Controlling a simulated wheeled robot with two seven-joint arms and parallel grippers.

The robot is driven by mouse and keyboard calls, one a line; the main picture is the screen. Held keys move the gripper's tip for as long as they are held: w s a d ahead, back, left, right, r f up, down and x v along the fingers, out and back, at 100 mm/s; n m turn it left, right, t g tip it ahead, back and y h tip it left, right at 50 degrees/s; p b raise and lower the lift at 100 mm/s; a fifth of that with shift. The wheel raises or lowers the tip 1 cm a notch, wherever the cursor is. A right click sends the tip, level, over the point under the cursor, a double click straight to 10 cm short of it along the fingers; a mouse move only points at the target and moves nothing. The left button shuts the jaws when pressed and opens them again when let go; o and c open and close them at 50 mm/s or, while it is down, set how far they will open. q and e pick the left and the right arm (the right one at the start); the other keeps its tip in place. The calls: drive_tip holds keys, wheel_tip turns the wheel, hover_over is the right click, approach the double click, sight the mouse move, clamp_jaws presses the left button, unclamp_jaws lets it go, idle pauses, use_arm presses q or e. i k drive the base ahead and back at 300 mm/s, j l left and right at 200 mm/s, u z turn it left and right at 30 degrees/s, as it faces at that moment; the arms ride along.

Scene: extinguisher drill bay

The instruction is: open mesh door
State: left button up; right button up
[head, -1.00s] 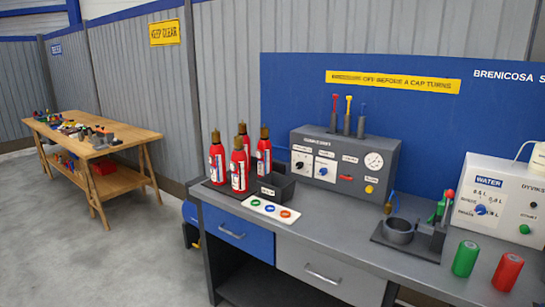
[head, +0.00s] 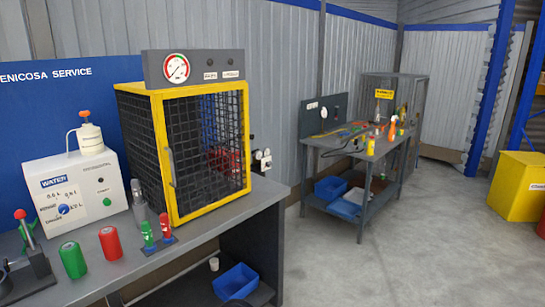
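The mesh door (head: 203,155) is the yellow-framed front of a black wire cage (head: 146,136) on the grey workbench. It looks shut, flush with the cage. A grey vertical handle (head: 172,167) sits on the left side of its frame. A grey box with a round dial gauge (head: 176,67) stands on top of the cage. Neither of my grippers is in view.
Red and green small cylinders (head: 148,234) stand on a base before the door, near its lower left. A green can (head: 73,260) and red can (head: 110,243) stand further left. A white water unit (head: 78,190) is beside the cage.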

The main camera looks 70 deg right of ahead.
sight(167, 154)
drive_tip(key=z, duration=1.85)
